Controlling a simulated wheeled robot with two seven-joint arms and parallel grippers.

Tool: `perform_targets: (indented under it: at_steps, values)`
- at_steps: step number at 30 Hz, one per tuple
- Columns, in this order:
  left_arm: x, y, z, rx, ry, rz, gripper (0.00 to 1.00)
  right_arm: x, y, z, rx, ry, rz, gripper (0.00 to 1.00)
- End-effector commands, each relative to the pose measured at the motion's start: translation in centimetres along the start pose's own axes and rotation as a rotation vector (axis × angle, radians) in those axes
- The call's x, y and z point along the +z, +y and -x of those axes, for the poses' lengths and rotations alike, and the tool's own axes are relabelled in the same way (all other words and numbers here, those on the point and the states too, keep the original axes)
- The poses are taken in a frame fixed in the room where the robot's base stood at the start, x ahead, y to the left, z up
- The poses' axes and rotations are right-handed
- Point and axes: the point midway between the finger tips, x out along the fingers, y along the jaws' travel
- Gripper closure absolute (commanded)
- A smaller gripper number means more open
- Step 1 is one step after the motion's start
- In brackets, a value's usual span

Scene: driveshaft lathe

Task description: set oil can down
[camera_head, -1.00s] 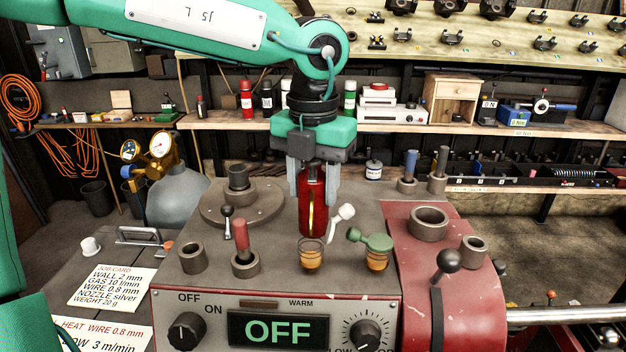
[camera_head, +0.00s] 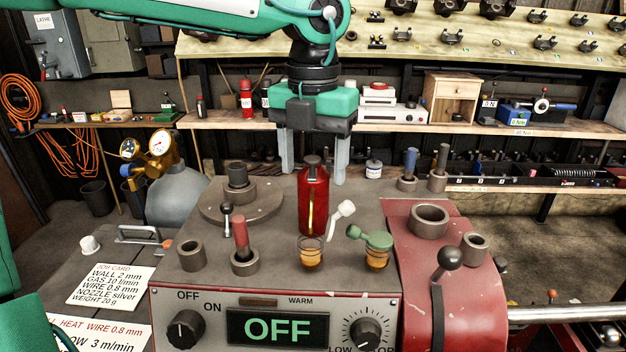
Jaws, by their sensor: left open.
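The red oil can (camera_head: 313,200) stands upright on the grey top of the machine (camera_head: 270,262), behind a small amber glass cup (camera_head: 311,253). Its dark cap is in full view. My left gripper (camera_head: 314,178) comes down from above and is open. Its two pale fingers are wide apart, around and above the can's top, and do not appear to touch it. My right gripper is not in view.
A second amber cup (camera_head: 377,260) with a green lid stands to the right. A red-handled tool (camera_head: 241,234) and round grey sockets stand to the left. A red housing with a black-knobbed lever (camera_head: 447,260) is at the right.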

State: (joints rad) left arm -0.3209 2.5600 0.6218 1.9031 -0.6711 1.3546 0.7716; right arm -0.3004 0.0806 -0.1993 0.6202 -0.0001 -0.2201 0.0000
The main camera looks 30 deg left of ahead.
Motion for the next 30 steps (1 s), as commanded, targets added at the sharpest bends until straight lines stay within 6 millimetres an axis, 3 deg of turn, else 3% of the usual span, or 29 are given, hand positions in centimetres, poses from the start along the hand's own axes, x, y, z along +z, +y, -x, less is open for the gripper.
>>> perform_targets:
  at_steps: [6, 12, 18, 30]
  values:
    - [0.1, -0.1, 4.8, -0.002, -0.004, 0.001, 0.35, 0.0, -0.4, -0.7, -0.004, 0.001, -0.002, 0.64]
    - [0.1, 0.0, 7.7, -0.001, -0.002, 0.001, 0.35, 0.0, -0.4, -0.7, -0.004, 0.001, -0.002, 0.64]
    - [0.0, 0.0, 8.7, 0.0, -0.001, 0.0, 0.35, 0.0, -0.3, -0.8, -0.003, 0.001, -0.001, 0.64]
    - [0.0, 0.0, 8.6, 0.0, 0.0, 0.0, 0.35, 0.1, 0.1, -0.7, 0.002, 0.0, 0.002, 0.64]
